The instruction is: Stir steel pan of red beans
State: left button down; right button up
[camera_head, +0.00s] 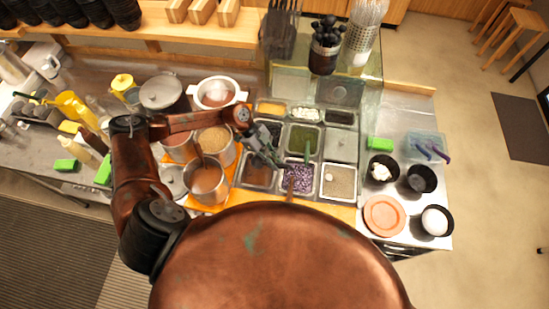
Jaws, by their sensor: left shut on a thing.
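A steel pan of dark reddish-brown filling (258,175), which looks like the red beans, sits in the front left of the set of topping pans. My left gripper (273,158) is over the back right part of this pan, near its border with the pan of purple topping (299,178). It is shut on a thin utensil, mostly hidden by the fingers; I cannot tell how deep its end reaches. My right gripper does not show.
Steel pots (207,183) stand left of the pans. Bowls (421,178) and an orange plate (384,215) are on the right counter. A glass guard rises behind the pans.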

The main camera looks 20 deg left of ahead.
pick_arm(q)
jog(key=shift+w+a+n, duration=0.1)
jog(key=shift+n, duration=0.2)
jog(key=shift+w+f+t, duration=0.1)
jog(key=shift+f+t, duration=0.15)
jog(key=shift+t, duration=0.05)
jog(key=shift+a+f+b, duration=0.1)
jog(key=shift+f+b, duration=0.2)
jog(key=shift+b, duration=0.2)
jog(key=shift+h, duration=0.6)
jog(key=f+b, duration=0.2)
jog(key=b, duration=0.1)
jog(key=f+b, duration=0.2)
jog(key=b, duration=0.1)
jog(key=f+b, duration=0.3)
jog(key=shift+a, duration=0.25)
jog(key=shift+d+f+y+p, duration=0.45)
jog(key=shift+d+y+p, duration=0.2)
jog(key=shift+y+p, duration=0.3)
jog(key=shift+d+f+p, duration=0.1)
jog(key=shift+f+p, duration=0.15)
jog(key=shift+p, duration=0.3)
jog(key=shift+f+y, duration=0.25)
jog(key=shift+f, duration=0.05)
